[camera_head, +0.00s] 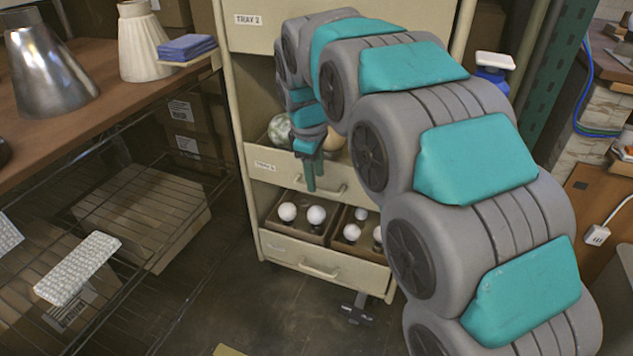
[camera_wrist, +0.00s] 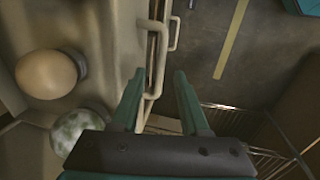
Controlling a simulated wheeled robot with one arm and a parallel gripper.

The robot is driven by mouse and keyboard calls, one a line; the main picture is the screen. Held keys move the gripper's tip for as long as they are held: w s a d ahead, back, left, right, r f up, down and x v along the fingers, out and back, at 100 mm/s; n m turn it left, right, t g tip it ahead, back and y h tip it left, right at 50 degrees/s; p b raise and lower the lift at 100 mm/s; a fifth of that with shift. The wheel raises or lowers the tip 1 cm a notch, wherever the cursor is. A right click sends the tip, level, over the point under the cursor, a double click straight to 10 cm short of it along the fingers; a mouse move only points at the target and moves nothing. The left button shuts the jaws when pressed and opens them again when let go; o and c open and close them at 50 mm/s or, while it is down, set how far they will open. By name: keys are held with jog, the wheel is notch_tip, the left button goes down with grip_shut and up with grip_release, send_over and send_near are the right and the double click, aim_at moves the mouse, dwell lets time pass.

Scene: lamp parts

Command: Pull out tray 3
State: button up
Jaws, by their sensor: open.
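A cream cabinet holds stacked trays. The upper front (camera_head: 247,20) has a label that seems to read TRAY 2. The middle tray (camera_head: 262,163), directly below it, has a label too small to read and holds a marbled green-white globe (camera_head: 279,129) and a peach globe (camera_wrist: 46,74). My gripper (camera_head: 312,182) points down at the front of this middle tray, beside its bar handle (camera_head: 333,190). In the wrist view my gripper (camera_wrist: 159,77) is open, with the handle (camera_wrist: 157,80) between or just beyond its fingertips. I cannot tell whether they touch.
The bottom tray (camera_head: 285,252), with its own handle (camera_head: 318,271), holds boxes of white bulbs (camera_head: 317,215). A wooden table (camera_head: 120,85) with lampshades and a wire rack (camera_head: 160,190) stand at left. The floor (camera_head: 235,300) before the cabinet is mostly clear.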

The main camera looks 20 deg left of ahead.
jog(key=shift+w+f, duration=0.2)
jog(key=shift+f, duration=1.05)
grip_shut()
dwell(0.4)
